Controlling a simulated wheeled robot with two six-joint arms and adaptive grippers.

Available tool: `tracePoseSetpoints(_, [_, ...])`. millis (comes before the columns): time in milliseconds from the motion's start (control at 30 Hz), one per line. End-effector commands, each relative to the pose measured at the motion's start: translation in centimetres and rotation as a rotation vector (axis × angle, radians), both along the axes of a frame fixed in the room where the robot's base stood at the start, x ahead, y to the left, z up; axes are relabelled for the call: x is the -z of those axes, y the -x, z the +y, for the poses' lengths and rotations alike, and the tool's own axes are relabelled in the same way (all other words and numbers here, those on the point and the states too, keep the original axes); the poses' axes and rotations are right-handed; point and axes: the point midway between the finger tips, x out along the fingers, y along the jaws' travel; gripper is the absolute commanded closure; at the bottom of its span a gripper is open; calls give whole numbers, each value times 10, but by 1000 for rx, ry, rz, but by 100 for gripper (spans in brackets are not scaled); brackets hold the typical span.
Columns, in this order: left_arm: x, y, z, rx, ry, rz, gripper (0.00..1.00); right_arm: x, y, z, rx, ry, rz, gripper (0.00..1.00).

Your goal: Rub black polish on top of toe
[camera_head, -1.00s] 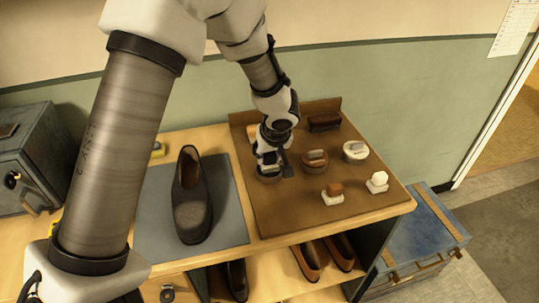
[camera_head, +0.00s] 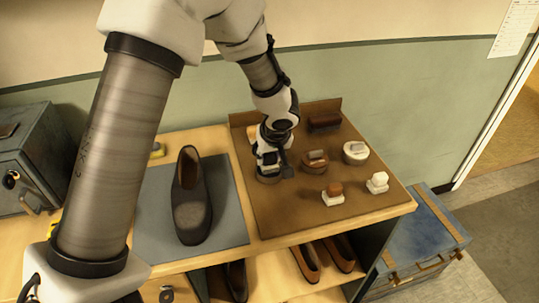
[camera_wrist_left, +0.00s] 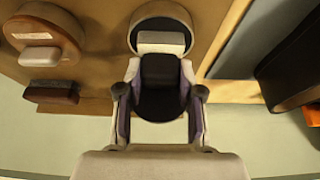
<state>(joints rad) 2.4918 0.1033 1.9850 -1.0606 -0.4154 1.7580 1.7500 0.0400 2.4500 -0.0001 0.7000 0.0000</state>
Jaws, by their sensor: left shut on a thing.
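The dark shoe (camera_head: 190,205) lies on the blue-grey mat (camera_head: 230,215), its toe toward the front edge of the bench. My left gripper (camera_head: 270,166) is over a round, dark-topped tin (camera_head: 268,179) at the left of the brown board. It is shut on the small light grip block (camera_wrist_left: 160,42) on top of this tin, which also shows in the left wrist view (camera_wrist_left: 160,23). The gripper hides most of the tin in the head view. The tin looks to be at board level; I cannot tell if it is lifted. My right gripper is not in view.
The brown board (camera_head: 290,215) also holds a brown tin (camera_head: 315,166), a white tin (camera_head: 355,152), two small applicators (camera_head: 333,196) and a dark brown brush (camera_head: 324,122). More shoes (camera_head: 308,262) stand on the shelf below. A metal box (camera_head: 30,150) stands at left.

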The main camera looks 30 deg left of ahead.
Motion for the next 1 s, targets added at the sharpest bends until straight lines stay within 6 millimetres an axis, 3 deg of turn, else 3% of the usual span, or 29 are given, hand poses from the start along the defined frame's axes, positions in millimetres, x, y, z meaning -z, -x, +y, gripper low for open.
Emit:
tracePoseSetpoints(133, [-4,1,0,-1,1,3,91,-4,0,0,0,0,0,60])
tracePoseSetpoints(733, [-64,0,0,-1,0,0,91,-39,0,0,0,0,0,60])
tracePoseSetpoints(1000, [-70,0,0,0,0,1,91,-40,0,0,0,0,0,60])
